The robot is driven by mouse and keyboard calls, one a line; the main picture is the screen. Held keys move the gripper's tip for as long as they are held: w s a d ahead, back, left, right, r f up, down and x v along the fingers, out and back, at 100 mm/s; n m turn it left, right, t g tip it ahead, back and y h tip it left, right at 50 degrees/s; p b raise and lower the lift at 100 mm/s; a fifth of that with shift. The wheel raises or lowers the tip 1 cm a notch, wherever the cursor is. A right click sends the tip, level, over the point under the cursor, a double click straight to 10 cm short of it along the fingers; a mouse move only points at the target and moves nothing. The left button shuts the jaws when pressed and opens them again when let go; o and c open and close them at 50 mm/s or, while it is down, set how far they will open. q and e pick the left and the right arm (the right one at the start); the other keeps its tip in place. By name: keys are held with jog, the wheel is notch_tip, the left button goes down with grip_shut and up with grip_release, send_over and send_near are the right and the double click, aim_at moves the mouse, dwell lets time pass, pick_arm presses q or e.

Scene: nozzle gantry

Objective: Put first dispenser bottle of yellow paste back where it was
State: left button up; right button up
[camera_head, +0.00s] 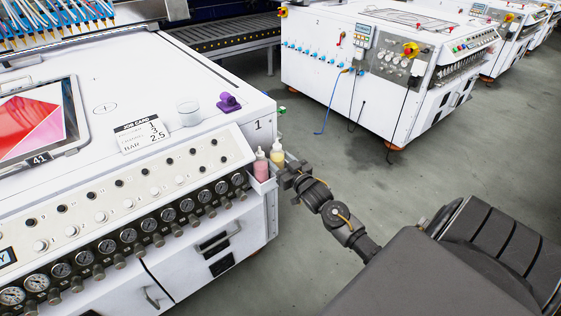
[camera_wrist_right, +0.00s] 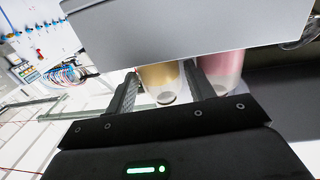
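The yellow paste bottle (camera_head: 277,154) has a pale nozzle top and stands upright at the holder (camera_head: 263,184) on the machine's corner. In the right wrist view the yellow bottle (camera_wrist_right: 160,78) is between my right gripper's fingers (camera_wrist_right: 164,88), which appear to touch it on both sides. A grey panel hides part of it there. In the head view my right gripper (camera_head: 287,176) reaches in from the right, beside the bottle. A pink paste bottle (camera_head: 261,167) stands just left of the yellow one, and it also shows outside the right finger (camera_wrist_right: 222,70). My left gripper is not in view.
The white machine (camera_head: 210,110) carries a job card (camera_head: 142,133), a clear cup (camera_head: 188,113), a purple part (camera_head: 228,102) and a framed screen (camera_head: 35,122). Gauges line its front. Another white machine (camera_head: 350,90) stands behind. The grey floor (camera_head: 330,150) between them is clear.

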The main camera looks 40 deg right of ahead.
jog(key=shift+r, duration=0.2)
jog(key=s+a+p, duration=0.1)
jog(key=s, duration=1.1)
jog(key=s+a+f+g, duration=0.3)
jog(key=a+f+g, duration=0.1)
jog(key=f, duration=0.4)
jog(key=s+a+f+g, duration=0.3)
jog(key=s+a+f, duration=0.1)
jog(key=f, duration=0.4)
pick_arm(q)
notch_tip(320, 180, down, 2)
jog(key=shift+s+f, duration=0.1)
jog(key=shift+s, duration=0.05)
pick_arm(e)
jog(key=s+a+f+n+g+y, duration=0.2)
jog(key=s+a+f+n+g, duration=0.1)
jog(key=s+a+f+g, duration=0.5)
jog(key=s+a+f, duration=0.3)
jog(key=s, duration=0.3)
jog(key=shift+s+a+f, duration=0.15)
jog(key=shift+s+f, duration=0.05)
jog(key=shift+s, duration=0.05)
